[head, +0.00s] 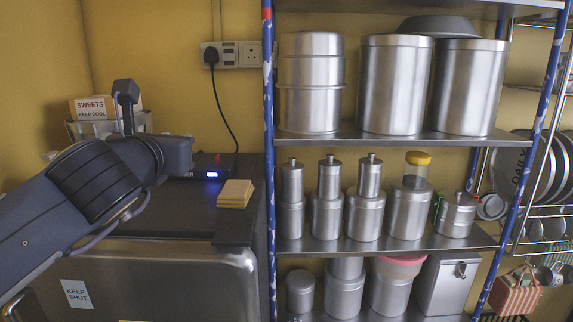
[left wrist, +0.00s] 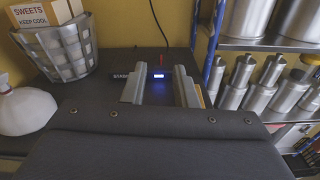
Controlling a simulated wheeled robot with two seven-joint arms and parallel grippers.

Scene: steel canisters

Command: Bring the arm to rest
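My left arm comes in from the left in the head view, reaching over the top of a steel fridge (head: 170,280). Its gripper is largely hidden behind the wrist there. In the left wrist view my left gripper (left wrist: 160,80) shows two grey fingers well apart, with nothing held between them. A dark box with a lit blue display (left wrist: 158,76) lies beyond the fingers on the fridge top; its light also shows in the head view (head: 212,175). My right gripper is in neither view.
A basket (left wrist: 65,50) holding a "SWEETS" box (left wrist: 40,14) stands at the back left, near a white jug (left wrist: 22,108). A yellowish stack (head: 235,193) lies on the fridge top. The steel rack (head: 385,240) with several canisters is close on the right, behind a blue post (head: 268,150).

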